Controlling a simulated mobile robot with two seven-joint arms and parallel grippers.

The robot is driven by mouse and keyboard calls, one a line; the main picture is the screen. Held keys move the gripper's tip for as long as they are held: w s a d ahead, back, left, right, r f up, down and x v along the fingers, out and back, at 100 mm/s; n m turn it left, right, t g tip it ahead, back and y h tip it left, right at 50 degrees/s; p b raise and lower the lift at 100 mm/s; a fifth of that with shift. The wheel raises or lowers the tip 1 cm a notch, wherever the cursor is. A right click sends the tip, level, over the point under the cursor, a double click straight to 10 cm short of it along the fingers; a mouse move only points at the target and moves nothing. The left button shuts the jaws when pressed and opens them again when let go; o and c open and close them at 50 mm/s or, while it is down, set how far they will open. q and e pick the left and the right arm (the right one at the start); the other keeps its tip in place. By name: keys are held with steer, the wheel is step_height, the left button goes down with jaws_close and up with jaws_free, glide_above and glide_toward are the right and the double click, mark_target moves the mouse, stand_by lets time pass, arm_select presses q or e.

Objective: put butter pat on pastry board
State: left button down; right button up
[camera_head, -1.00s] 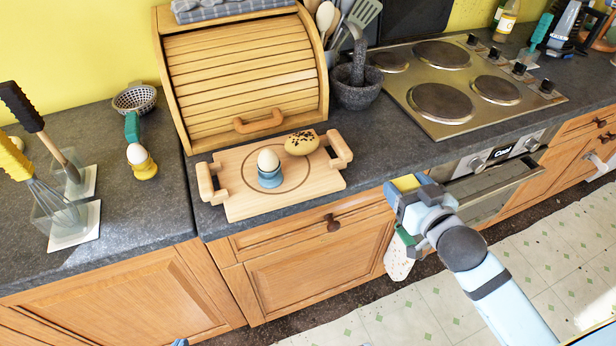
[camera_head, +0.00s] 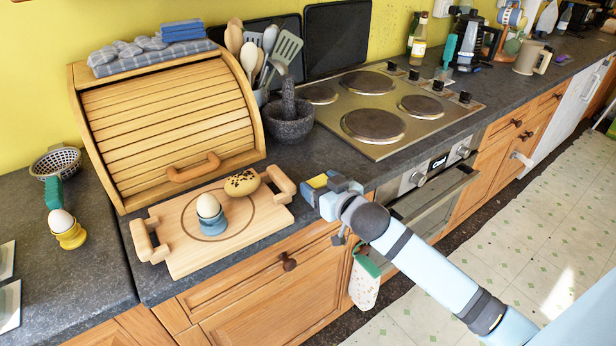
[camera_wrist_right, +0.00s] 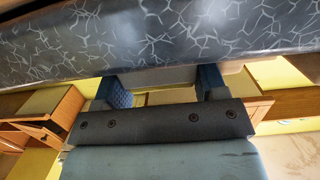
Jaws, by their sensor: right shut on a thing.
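The pastry board (camera_head: 182,252) is a pale wooden board with a handle at each end and a ring marked on it. It lies on the counter in front of the bread bin. A blue egg cup (camera_head: 213,224) with an egg and a seeded roll (camera_head: 242,183) sit on it. My right gripper (camera_head: 318,188) is shut on the yellow butter pat (camera_head: 318,181), just right of the board's right handle and near the counter's front edge. In the right wrist view the fingers (camera_wrist_right: 165,88) have a pale thing between them. My left gripper is not in view.
The roll-top bread bin (camera_head: 170,120) stands behind the board. A stone mortar (camera_head: 290,128) and the hob (camera_head: 378,112) are behind and right of my gripper. A yellow egg cup (camera_head: 71,238) stands left. The board's front left part is bare.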

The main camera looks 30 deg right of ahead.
mark_target(313, 179)
steer(key=w, duration=0.4)
steer(key=shift+w+a, duration=0.15)
steer(key=shift+w, duration=0.05)
steer(key=shift+w+f, duration=0.25)
steer(key=shift+s, duration=0.15)
steer(key=shift+f, duration=0.1)
steer(key=o, duration=0.5)
steer(key=shift+f, duration=0.1)
steer(key=shift+o, duration=0.7)
